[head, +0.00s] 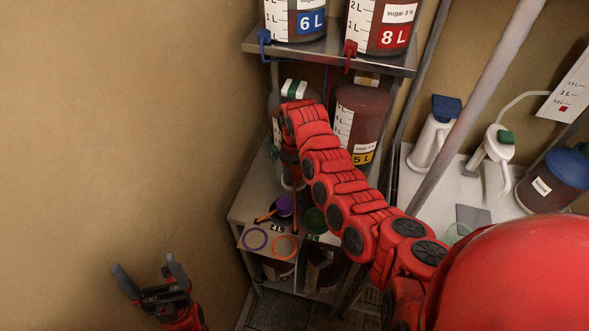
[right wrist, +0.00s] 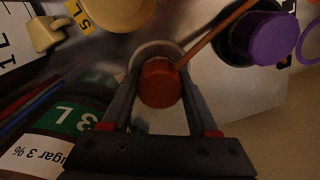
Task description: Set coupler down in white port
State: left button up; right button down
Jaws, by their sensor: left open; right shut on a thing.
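The coupler (right wrist: 160,84), a short orange-red cylinder, sits between the fingertips of my right gripper (right wrist: 160,95) in the right wrist view. The gripper is shut on it. A pale ring, which looks like the white port (right wrist: 150,48), shows just behind and around the coupler's upper edge; I cannot tell whether they touch. In the head view, my right gripper (head: 292,180) points down above the lower shelf, and my arm hides part of this area. My left gripper (head: 150,281) is open and empty at the lower left, near the wall.
A purple cup (right wrist: 262,36) and an orange stick or tube (right wrist: 216,32) lie close by. A card with a purple ring (head: 255,239) and an orange ring (head: 285,247) is at the shelf front. Labelled buckets (head: 362,108) stand behind; a green 3 L label (right wrist: 68,128) is near the gripper.

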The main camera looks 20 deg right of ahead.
aim_at(294, 169)
jog(key=shift+c, duration=0.8)
grip_release()
jog(key=shift+f, duration=0.1)
jog(key=shift+r, duration=0.25)
jog(key=shift+w+r+b, duration=0.1)
jog(key=shift+r+b, duration=0.1)
jog(key=shift+b, duration=0.1)
notch_tip(294, 169, up, 4)
jog(key=shift+w+r+b, duration=0.1)
jog(key=shift+r+b, duration=0.15)
jog(key=shift+b, duration=0.6)
notch_tip(294, 169, up, 7)
